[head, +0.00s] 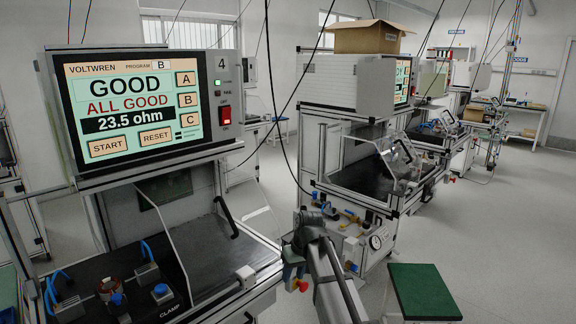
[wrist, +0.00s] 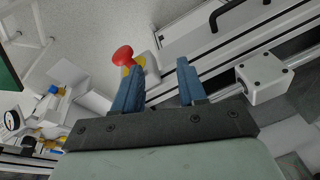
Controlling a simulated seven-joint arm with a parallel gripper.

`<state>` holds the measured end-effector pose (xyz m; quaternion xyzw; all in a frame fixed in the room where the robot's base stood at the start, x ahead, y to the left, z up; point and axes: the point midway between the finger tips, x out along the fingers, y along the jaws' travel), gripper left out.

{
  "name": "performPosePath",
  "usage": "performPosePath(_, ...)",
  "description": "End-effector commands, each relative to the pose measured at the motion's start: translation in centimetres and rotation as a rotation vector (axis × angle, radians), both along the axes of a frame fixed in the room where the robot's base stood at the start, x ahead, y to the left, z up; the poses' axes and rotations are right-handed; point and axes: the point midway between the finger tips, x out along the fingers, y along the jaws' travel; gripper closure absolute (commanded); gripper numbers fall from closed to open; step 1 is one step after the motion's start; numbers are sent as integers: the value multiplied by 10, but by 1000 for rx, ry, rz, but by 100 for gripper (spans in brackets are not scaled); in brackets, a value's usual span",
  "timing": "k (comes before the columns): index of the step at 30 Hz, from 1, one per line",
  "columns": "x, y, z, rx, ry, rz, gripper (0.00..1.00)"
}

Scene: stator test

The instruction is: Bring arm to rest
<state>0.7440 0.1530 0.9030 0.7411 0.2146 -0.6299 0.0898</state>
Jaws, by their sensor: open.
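My gripper (head: 294,272) hangs at the end of my dark arm in the lower middle of the head view, beside the front right corner of the nearest test station. In the wrist view its two blue fingers (wrist: 158,85) stand apart with nothing held between them. A red mushroom knob (wrist: 122,55) on a yellow base shows just beyond the left fingertip; I cannot tell whether they touch. The knob (head: 303,286) also shows in the head view, just below the gripper.
The near station's screen (head: 133,103) reads GOOD, ALL GOOD, 23.5 ohm. A green-topped stand (head: 425,291) is at lower right. Open floor (head: 500,250) lies to the right.

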Motion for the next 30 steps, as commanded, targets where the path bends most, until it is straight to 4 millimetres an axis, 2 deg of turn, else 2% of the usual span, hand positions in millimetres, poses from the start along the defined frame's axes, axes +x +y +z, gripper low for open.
performPosePath(1, -11, -11, -21, -9, 12, -27, 59)
performPosePath(3, -21, -23, -45, -21, 24, -62, 59)
performPosePath(12, -74, -76, -140, -77, 77, -211, 59)
performPosePath(21, -144, -124, -220, -136, 126, -347, 59)
performPosePath(27, -198, -152, -263, -176, 156, -430, 59)
performPosePath(30, -214, -154, -287, -188, 197, -435, 59)
